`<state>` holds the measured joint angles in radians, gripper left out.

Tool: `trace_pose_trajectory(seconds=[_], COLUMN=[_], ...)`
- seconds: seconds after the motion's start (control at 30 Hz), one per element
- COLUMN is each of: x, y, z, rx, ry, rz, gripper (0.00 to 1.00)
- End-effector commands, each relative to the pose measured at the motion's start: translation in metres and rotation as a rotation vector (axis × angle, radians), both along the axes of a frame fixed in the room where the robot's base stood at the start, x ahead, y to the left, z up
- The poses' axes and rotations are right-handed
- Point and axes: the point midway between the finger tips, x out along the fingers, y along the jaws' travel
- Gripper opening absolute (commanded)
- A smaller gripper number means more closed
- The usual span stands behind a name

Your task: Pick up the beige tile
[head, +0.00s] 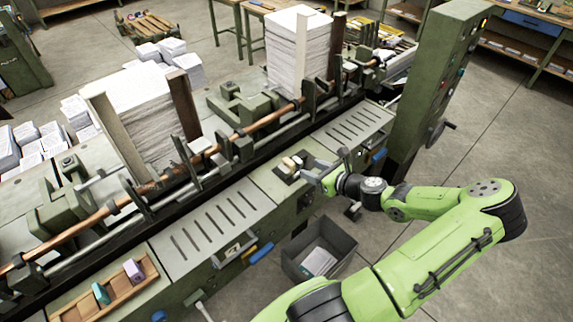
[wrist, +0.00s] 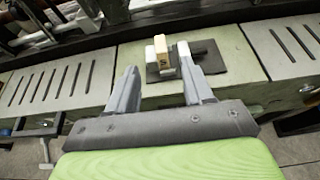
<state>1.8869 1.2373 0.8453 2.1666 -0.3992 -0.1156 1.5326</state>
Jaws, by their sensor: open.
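The beige tile (wrist: 161,51) is a small upright block with a dark mark on its near face, standing on a dark pad (wrist: 213,57). In the head view the beige tile (head: 288,163) shows on the green machine top, just left of my gripper (head: 309,171). My gripper also shows in the wrist view (wrist: 158,82); its two fingers are spread and empty. The tile appears beyond the fingertips, between their lines, with a gap. Its base is partly hard to make out.
A grey bin (head: 345,242) with papers stands below the machine. A wooden tray (head: 75,308) holds pink and teal blocks at lower left. Tall paper stacks (head: 300,50) and a copper-coloured rod (head: 250,127) lie behind. A green control cabinet (head: 432,80) rises at right.

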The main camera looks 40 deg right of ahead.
Motion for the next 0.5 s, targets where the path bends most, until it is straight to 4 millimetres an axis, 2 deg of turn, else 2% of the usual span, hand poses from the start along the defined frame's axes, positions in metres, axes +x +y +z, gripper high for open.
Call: trace_pose_trajectory(seconds=[0.03, 0.1, 0.27, 0.5], x=[0.013, 0.026, 0.044, 0.082], y=[0.002, 0.002, 0.002, 0.004], z=[-0.006, -0.011, -0.019, -0.037], rx=[0.002, 0.002, 0.000, -0.001], ry=[-0.001, 0.000, 0.002, 0.002], rz=[0.004, 0.004, 0.002, 0.004], gripper=[0.51, 0.51, 0.51, 0.51])
